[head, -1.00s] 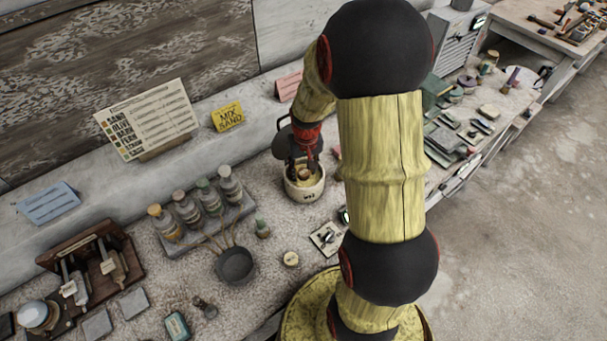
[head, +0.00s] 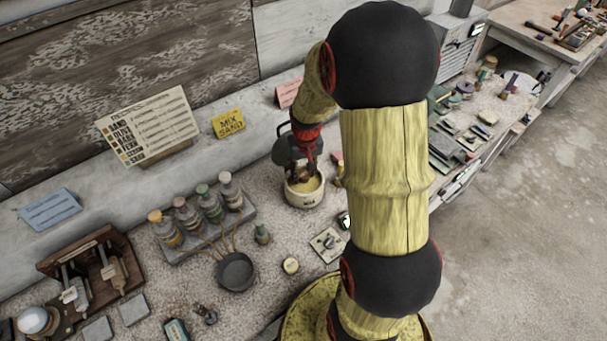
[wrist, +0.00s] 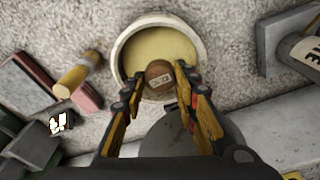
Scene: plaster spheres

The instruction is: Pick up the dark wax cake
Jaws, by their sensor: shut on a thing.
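The dark wax cake (wrist: 159,76) is a small round brown piece with a pale label. My gripper (wrist: 158,88) is shut on it, with one finger on each side. Beneath it is a cream pot (wrist: 122,46) with a yellow inside. In the head view my gripper (head: 303,165) points down over the pot (head: 304,199). The cake shows there only as a small brown patch between the fingers, at about the height of the pot's rim.
A tray of several stoppered bottles (head: 208,206) and a dark pan (head: 235,270) stand to the left. A yellow sign (head: 228,120) is on the ledge behind. A yellow cylinder (wrist: 76,76) lies left of the pot in the wrist view. Bare worktop lies before the pot.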

